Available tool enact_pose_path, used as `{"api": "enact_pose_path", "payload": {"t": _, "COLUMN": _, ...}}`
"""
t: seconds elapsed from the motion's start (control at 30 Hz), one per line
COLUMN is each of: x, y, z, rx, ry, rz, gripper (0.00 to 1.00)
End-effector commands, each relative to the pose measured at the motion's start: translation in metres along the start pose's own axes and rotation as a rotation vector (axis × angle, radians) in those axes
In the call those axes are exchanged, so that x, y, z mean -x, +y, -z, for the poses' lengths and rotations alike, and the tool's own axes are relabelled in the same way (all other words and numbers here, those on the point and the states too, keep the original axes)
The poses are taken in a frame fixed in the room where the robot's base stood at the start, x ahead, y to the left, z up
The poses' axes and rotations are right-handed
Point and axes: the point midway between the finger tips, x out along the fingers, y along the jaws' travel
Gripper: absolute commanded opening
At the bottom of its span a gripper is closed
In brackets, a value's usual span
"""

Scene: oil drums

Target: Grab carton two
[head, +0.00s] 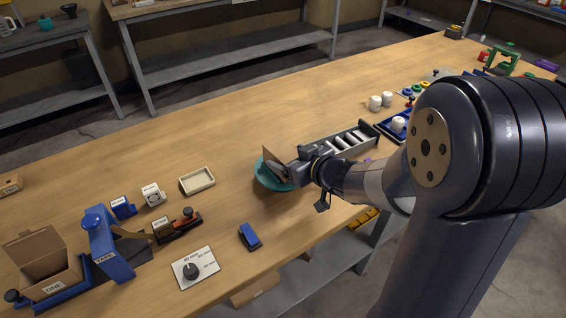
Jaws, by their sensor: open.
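An open cardboard carton (45,262) at the lower left has a label reading ONE and sits in a blue holder. A small brown carton (10,185) lies at the far left edge, its marking too small to read. No label reading TWO is legible. My gripper (284,172) is over a teal bowl (267,183) near the table's middle, far to the right of the cartons. A flat brown piece (273,161) shows at the bowl beside my gripper; I cannot tell whether they touch. My gripper is open, with its fingertips partly hidden.
Bare wood (190,140) lies towards the back.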

Motion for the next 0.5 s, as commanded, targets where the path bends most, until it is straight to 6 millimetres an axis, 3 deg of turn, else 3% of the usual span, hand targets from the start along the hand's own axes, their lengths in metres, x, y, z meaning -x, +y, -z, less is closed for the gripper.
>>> {"api": "enact_pose_path", "payload": {"t": 0.2, "x": -0.029, "y": -0.001, "z": 0.000, "rx": 0.000, "ry": -0.001, "rz": 0.001, "gripper": 0.80}}
{"api": "enact_pose_path", "payload": {"t": 0.5, "x": -0.032, "y": -0.001, "z": 0.002, "rx": 0.000, "ry": 0.000, "rz": -0.001, "gripper": 0.79}}
